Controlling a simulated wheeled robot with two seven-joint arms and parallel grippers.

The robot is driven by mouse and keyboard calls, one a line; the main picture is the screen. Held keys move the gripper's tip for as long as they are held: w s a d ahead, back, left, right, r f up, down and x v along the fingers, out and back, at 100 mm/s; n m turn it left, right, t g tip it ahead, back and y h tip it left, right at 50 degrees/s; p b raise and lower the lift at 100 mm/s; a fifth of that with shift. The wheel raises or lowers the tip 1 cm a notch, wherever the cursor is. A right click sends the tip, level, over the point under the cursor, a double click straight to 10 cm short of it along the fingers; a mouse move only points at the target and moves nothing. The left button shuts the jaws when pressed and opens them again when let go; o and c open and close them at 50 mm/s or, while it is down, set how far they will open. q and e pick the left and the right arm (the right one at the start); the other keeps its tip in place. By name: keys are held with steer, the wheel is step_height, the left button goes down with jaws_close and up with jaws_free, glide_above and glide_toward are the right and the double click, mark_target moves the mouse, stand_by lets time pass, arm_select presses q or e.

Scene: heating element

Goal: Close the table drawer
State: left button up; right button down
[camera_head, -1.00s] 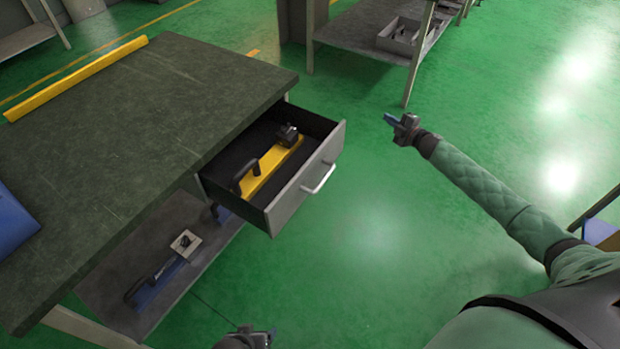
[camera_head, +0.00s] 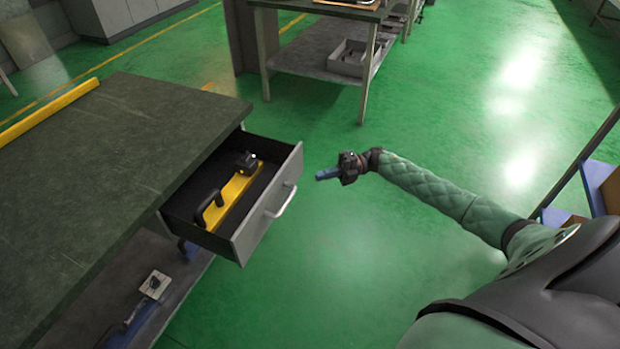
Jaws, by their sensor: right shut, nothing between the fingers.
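The table drawer (camera_head: 268,205) is pulled open from the right side of the dark-topped table (camera_head: 120,150). Its grey front has a pale bar handle (camera_head: 281,201). A yellow tool (camera_head: 232,192) with a black handle and a black knob lies inside the drawer. My right gripper (camera_head: 322,175) is shut and empty. It appears to the right of the drawer front, apart from it, with its blue fingertips pointing left toward the drawer. My left gripper is not in view.
A yellow bar (camera_head: 45,112) lies along the table's back edge. A lower shelf holds a blue tool with a pale square plate (camera_head: 155,285). Another table with a grey bin (camera_head: 352,60) stands behind. Green floor in front of the drawer is clear.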

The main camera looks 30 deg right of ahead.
mark_target(283, 186)
steer(key=a, duration=0.2)
steer(key=a+p, duration=0.1)
steer(key=a, duration=0.2)
steer(key=w+a+p, duration=0.1)
steer(key=a, duration=0.1)
steer(key=shift+a+r, duration=0.1)
steer(key=shift+a, duration=0.2)
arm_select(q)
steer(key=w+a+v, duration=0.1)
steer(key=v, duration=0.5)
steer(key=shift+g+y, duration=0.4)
arm_select(e)
steer(key=shift+w+a, duration=0.1)
steer(key=shift+a, duration=0.7)
